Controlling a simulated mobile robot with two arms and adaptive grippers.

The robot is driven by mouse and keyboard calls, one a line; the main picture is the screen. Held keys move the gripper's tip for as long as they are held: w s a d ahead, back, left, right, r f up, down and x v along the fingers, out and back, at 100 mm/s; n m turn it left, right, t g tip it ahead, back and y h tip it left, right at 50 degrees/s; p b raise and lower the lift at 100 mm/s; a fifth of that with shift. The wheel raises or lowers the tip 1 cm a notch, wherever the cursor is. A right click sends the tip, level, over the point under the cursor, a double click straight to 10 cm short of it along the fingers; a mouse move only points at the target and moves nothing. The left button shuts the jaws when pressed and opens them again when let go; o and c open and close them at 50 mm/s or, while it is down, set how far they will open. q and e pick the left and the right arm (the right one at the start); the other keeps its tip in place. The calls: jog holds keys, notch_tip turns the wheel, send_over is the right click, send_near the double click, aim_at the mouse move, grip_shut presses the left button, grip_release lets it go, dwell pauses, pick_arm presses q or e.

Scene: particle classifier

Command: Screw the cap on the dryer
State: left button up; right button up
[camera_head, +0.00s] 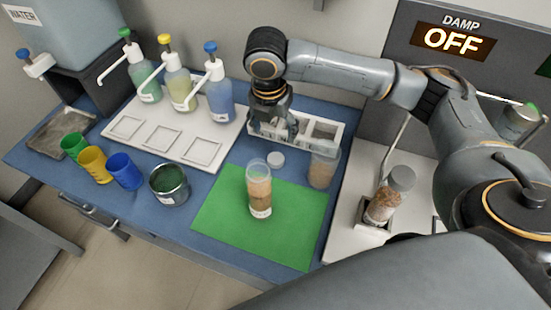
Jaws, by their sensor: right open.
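A small white round cap (276,159) lies on the blue table at the far edge of the green mat. A clear cylinder with brown particles (259,190) stands upright on the mat; its top looks uncapped. A jar of reddish-brown particles (383,205) with a grey lid leans in a holder on the white surface at right; I cannot tell which vessel is the dryer. My right gripper (268,118) is open, pointing down by the white rack, behind the cap and apart from it. The rack partly hides behind its fingers. My left gripper is out of view.
The white rack (325,130) and a clear container of particles (322,170) stand right of the cap. A white tray (165,142), pump bottles (179,88), coloured cups (93,164) and a metal bowl (169,197) fill the left. The green mat (296,225) is mostly clear.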

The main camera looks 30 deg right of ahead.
jog(key=shift+s+r, duration=0.1)
jog(key=shift+s, duration=0.05)
send_over(276, 158)
jog(key=s, duration=0.2)
jog(key=f, duration=0.5)
jog(key=a+f, duration=0.1)
jog(key=f, duration=0.1)
jog(key=shift+w+f, duration=0.25)
jog(key=shift+f, duration=0.1)
jog(key=shift+w+d+f, duration=0.1)
jog(key=shift+f, duration=0.35)
jog(key=shift+w+d+f+p, duration=0.1)
jog(key=shift+w+f+p, duration=0.05)
jog(key=shift+f, duration=0.7)
jog(key=shift+w+d+f+p, duration=0.1)
jog(key=shift+w+f+p, duration=0.1)
jog(key=shift+f, duration=0.65)
jog(key=shift+w+d+f+p, duration=0.1)
jog(key=shift+w+f, duration=0.05)
jog(key=shift+f, duration=0.7)
jog(key=shift+c, duration=0.2)
jog(key=c, duration=0.7)
